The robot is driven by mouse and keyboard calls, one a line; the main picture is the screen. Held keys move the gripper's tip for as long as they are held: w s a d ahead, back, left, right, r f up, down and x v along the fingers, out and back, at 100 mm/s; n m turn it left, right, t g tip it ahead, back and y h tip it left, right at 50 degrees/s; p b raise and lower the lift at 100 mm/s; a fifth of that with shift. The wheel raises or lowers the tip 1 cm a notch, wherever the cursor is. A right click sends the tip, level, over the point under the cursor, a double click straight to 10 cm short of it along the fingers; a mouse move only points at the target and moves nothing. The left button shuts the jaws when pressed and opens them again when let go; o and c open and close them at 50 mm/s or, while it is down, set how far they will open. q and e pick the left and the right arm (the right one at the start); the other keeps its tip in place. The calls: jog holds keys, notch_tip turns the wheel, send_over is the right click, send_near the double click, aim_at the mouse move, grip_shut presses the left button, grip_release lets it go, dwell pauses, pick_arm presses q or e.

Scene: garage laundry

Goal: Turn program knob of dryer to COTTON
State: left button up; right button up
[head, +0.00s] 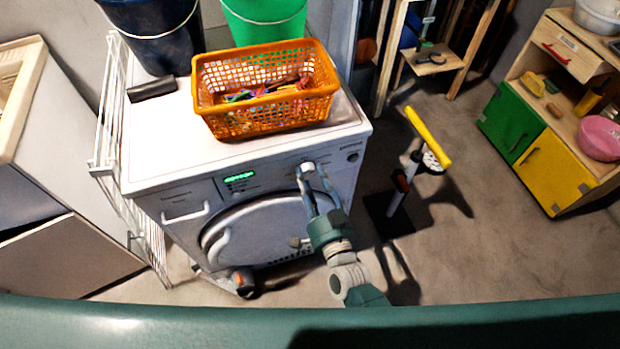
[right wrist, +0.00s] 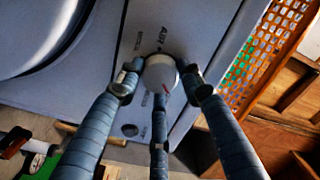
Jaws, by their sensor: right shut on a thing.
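The white dryer (head: 255,205) stands in the middle of the head view, with a lit green display (head: 239,177) on its panel. My right gripper (head: 311,178) reaches up to the right part of that panel. In the right wrist view, its fingers close around the round white program knob (right wrist: 160,73), which has a small red mark. Printed labels show around the knob, one starting with "AIR"; the others are too small or covered to read surely. The knob is mostly hidden by the fingers in the head view. My left gripper is not in view.
An orange basket (head: 265,120) with colourful items sits on the dryer, before a dark bucket (head: 155,35) and a green bucket (head: 262,22). A yellow-handled pump (head: 428,137) stands right of the dryer. A white rack (head: 112,110) is at its left.

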jog(key=shift+f+m, duration=0.1)
jog(key=shift+m, duration=0.5)
jog(key=o, duration=1.2)
jog(key=shift+c, duration=0.2)
jog(key=v, duration=1.2)
